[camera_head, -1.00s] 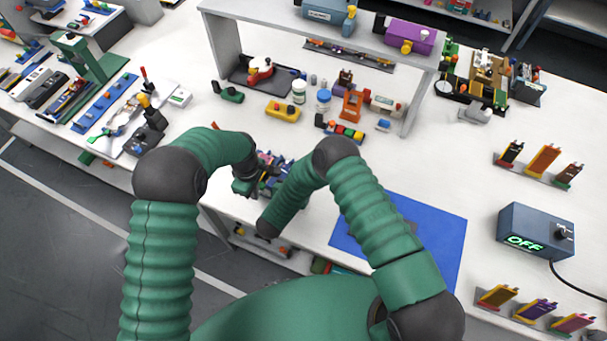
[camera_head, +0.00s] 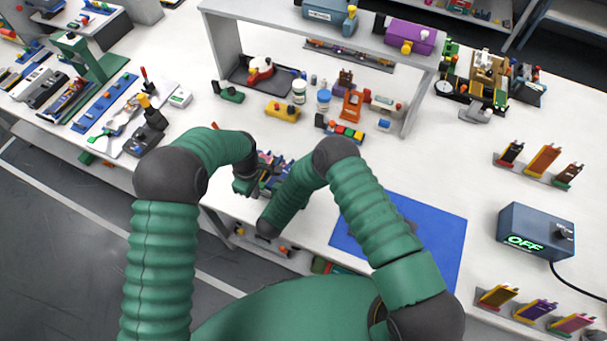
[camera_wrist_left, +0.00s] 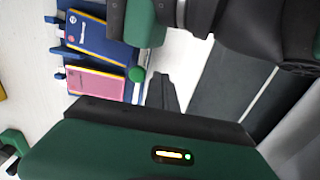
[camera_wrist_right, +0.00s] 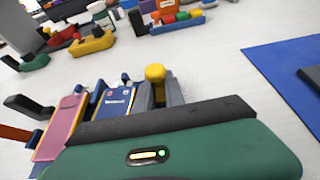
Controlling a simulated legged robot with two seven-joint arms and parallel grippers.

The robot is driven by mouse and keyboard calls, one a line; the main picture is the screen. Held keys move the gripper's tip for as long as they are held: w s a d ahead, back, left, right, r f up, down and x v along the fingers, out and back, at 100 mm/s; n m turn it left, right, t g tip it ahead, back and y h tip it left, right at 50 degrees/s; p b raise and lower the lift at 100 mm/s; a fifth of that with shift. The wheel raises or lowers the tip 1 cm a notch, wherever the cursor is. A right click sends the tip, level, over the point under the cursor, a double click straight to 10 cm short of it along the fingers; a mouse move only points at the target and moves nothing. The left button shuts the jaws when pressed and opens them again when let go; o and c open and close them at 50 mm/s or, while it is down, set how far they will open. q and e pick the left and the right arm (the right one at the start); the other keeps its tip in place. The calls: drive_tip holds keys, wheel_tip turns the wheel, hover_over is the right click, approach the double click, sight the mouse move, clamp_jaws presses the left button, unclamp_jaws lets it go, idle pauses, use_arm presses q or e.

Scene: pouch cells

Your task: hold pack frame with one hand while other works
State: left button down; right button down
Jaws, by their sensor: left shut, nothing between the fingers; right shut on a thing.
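The pack frame (camera_head: 272,170) is a blue holder at the bench's front edge, partly hidden by my arms. It holds a pink pouch cell (camera_wrist_left: 97,84) and a blue pouch cell (camera_wrist_left: 98,38) side by side; both also show in the right wrist view. My left gripper (camera_wrist_left: 162,92) is shut and empty, close beside the frame's green knob (camera_wrist_left: 137,74). My right gripper (camera_wrist_right: 160,92) is shut at the frame's end, around a part with a yellow top (camera_wrist_right: 155,73). In the head view my forearm hides the right gripper.
A blue mat (camera_head: 447,222) lies to the right. Farther right stand a box reading OFF (camera_head: 535,232) and racks of upright cells (camera_head: 540,160). Bench between the mat and the box is clear.

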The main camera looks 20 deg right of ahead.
sight(263, 179)
use_arm(q)
drive_tip(key=shift+w+d, duration=1.7)
drive_tip(key=shift+w, duration=0.15)
use_arm(e)
drive_tip(key=shift+a, duration=0.15)
use_arm(q)
drive_tip(key=shift+r, duration=0.35)
drive_tip(key=r, duration=0.2)
drive_tip(key=s+r, duration=0.1)
drive_tip(key=r, duration=0.1)
drive_tip(key=shift+a+r, duration=0.1)
drive_tip(key=shift+a, duration=0.25)
use_arm(e)
drive_tip(key=shift+s+f, duration=0.1)
drive_tip(key=shift+s, duration=0.05)
use_arm(q)
drive_tip(key=shift+s+a+r, duration=0.15)
drive_tip(key=shift+a+r, duration=0.1)
drive_tip(key=shift+r, duration=0.3)
drive_tip(key=shift+a, duration=0.1)
drive_tip(key=r, duration=0.2)
drive_tip(key=shift+s+a+r, duration=0.2)
drive_tip(key=shift+s+r, duration=0.2)
wheel_tip(263, 179, down, 9)
drive_tip(key=shift+s+r, duration=0.1)
drive_tip(key=shift+s, duration=0.05)
